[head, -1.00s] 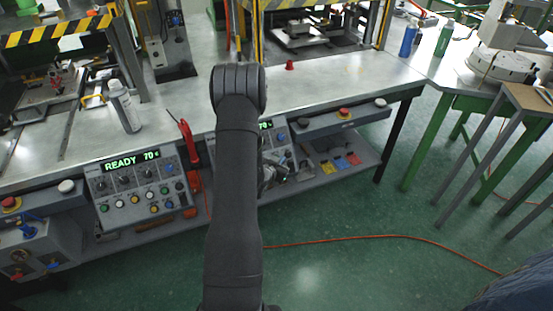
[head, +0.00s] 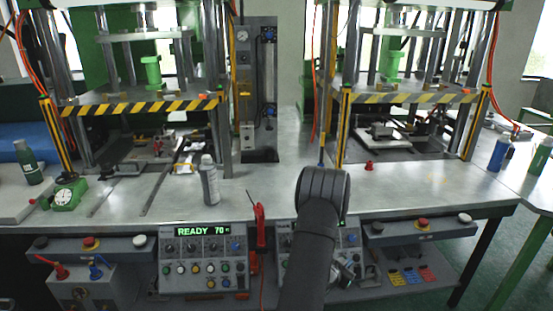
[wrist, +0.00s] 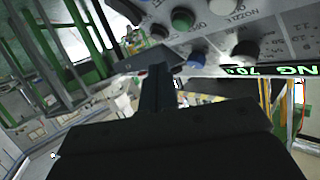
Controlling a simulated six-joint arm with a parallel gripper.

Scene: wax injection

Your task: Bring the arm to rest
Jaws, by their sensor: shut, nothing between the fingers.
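My arm (head: 318,200) rises from the bottom of the head view and bends at a rounded joint in front of the bench. My gripper (wrist: 158,75) shows in the wrist view with its fingers together and nothing between them. It is close to a control panel (wrist: 285,25) with knobs and a green display; I cannot tell the exact gap. In the head view the gripper is mostly hidden behind the arm, in front of the right control panel (head: 350,240).
Two presses with striped guards (head: 140,106) stand on the metal bench (head: 420,185). A spray can (head: 209,182) and a small red piece (head: 369,166) stand on it. The left panel (head: 205,262) reads READY 70. Green floor (head: 500,275) is open at lower right.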

